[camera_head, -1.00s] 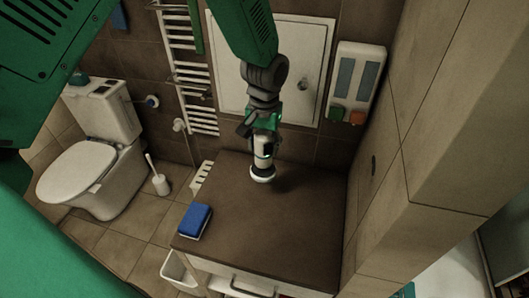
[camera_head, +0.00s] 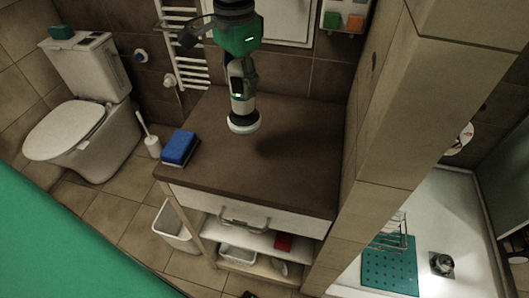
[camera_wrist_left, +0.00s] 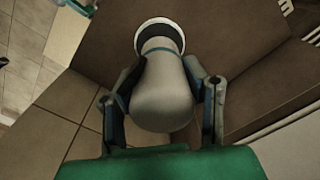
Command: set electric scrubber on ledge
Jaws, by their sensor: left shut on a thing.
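My left gripper (camera_head: 241,66) reaches in from the top of the head view, shut on the electric scrubber (camera_head: 243,114). The scrubber has a grey body and a round white-rimmed head pointing down. It is over the brown top of the cabinet (camera_head: 290,165), with a dark shadow to its right; I cannot tell whether its head touches the top. In the left wrist view my gripper's fingers (camera_wrist_left: 163,70) clasp both sides of the scrubber's rounded body (camera_wrist_left: 160,97). A tiled ledge-like wall (camera_head: 385,150) stands right of the cabinet. My right gripper is not in view.
A blue sponge (camera_head: 179,148) lies at the cabinet top's left edge. A toilet (camera_head: 85,130) and its brush (camera_head: 151,143) stand left. A towel rail (camera_head: 183,60) is behind. A shower tray (camera_head: 440,215) with a teal mat (camera_head: 390,265) lies right. The cabinet top's front right is clear.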

